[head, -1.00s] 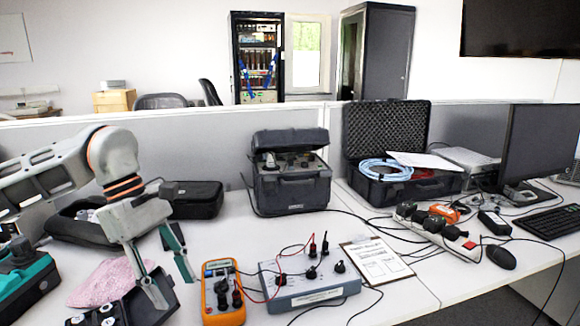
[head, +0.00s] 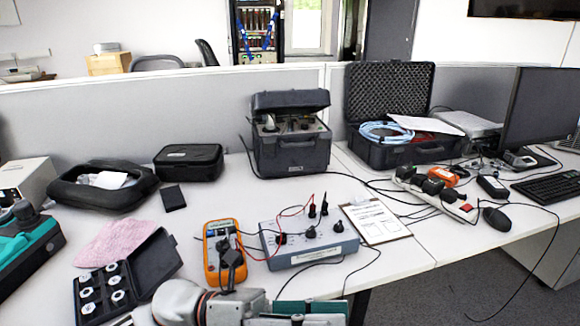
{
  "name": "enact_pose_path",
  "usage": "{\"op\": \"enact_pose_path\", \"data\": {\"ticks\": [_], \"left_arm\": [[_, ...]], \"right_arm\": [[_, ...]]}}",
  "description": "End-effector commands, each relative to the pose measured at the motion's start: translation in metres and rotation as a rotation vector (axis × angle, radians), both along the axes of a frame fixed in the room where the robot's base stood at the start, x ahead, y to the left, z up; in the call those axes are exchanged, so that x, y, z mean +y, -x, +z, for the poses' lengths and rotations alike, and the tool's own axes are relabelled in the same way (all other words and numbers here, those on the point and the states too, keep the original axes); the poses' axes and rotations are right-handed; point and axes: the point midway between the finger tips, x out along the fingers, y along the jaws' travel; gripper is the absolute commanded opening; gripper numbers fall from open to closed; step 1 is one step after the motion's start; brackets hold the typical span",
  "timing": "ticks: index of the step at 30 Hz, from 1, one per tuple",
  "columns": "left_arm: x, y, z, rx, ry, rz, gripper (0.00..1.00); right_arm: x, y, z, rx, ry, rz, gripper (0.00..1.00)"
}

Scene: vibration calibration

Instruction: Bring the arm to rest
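My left arm enters along the bottom edge in the head view, low in front of the table. Its gripper (head: 318,312) points to the right and is partly cut off by the frame's lower edge. A teal finger pad shows, but the gap between the fingers does not show clearly. Nothing held is visible. The gripper is just below the grey test box (head: 310,241) and the orange multimeter (head: 211,262) in the picture. My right gripper is not in view.
An open black case of round weights (head: 105,292) lies left of the arm, near a pink cloth (head: 115,241). A shaker case (head: 290,150), clipboard (head: 376,222), power strip (head: 436,196) and monitor (head: 537,112) stand farther back. Bare table lies around the small black block (head: 173,198).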

Motion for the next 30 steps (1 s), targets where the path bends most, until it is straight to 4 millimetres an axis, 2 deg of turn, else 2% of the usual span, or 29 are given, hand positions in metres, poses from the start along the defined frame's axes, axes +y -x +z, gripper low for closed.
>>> {"op": "enact_pose_path", "data": {"ticks": [4,8,13,17,20,23,27,30], "left_arm": [[0.006,-0.012,0.003,0.324,0.159,0.137,0.40],[0.025,-0.031,-0.009,0.617,0.283,0.259,0.40],[0.065,-0.052,-0.050,1.012,0.438,0.425,0.40],[0.104,-0.055,-0.101,1.318,0.552,0.557,0.40],[0.136,-0.045,-0.148,1.551,0.639,0.664,0.40],[0.168,-0.024,-0.197,1.776,0.726,0.774,0.40],[0.206,0.018,-0.257,2.036,0.833,0.917,0.40],[0.227,0.050,-0.289,2.179,0.896,1.005,0.40]], "right_arm": [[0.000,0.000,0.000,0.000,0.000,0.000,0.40],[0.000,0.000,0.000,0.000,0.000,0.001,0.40],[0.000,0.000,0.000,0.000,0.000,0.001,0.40],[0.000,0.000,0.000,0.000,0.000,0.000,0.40],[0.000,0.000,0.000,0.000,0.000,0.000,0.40],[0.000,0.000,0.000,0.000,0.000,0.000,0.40],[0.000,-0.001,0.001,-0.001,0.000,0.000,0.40],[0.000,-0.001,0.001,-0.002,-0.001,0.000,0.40]]}}
